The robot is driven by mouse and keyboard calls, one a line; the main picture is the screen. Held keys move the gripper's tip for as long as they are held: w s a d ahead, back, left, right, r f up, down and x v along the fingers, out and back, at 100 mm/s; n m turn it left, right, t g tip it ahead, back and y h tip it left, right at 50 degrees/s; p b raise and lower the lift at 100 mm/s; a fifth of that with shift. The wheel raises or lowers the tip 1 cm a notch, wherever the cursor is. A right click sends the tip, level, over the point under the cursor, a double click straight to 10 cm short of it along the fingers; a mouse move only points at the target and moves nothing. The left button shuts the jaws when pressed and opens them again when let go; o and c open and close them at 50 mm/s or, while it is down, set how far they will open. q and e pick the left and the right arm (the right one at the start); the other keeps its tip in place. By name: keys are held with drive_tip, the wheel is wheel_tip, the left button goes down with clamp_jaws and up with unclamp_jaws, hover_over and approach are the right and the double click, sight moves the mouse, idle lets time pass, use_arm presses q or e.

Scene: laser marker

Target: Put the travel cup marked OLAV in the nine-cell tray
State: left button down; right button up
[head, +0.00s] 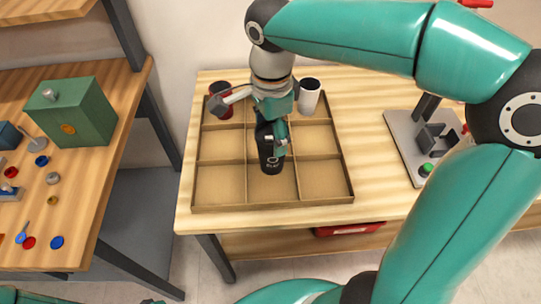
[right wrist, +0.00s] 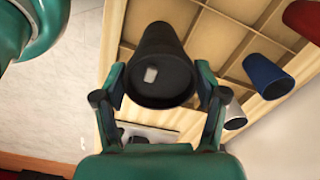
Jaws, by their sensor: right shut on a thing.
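The black travel cup (head: 268,146) carries small light lettering near its lower end, too small to read surely. My right gripper (head: 272,127) is shut on it. In the right wrist view the gripper (right wrist: 162,88) has one finger on each side of the black cup (right wrist: 160,55). In the head view the cup appears over the middle column of the wooden nine-cell tray (head: 300,202), its low end before the front middle cell. Whether it touches the tray floor cannot be told. Only a small dark tip at the bottom left edge may be my left gripper (head: 152,301).
A dark red cup (head: 222,110) stands in the tray's back left cell and a white cup (head: 308,97) at its back right. A blue cup (right wrist: 268,76) shows in the right wrist view. A grey marking machine (head: 432,140) stands right of the tray.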

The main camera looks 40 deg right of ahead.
drive_tip(key=shift+s+f+b, duration=0.1)
drive_tip(key=shift+f+b, duration=0.3)
drive_tip(key=shift+f, duration=3.15)
drive_tip(key=o, duration=0.7)
drive_tip(key=shift+f, duration=0.1)
drive_tip(key=shift+o, duration=0.2)
drive_tip(key=shift+r, duration=0.25)
wheel_tip(320, 180, up, 12)
drive_tip(key=shift+f+p, duration=0.1)
drive_tip(key=shift+p, duration=0.8)
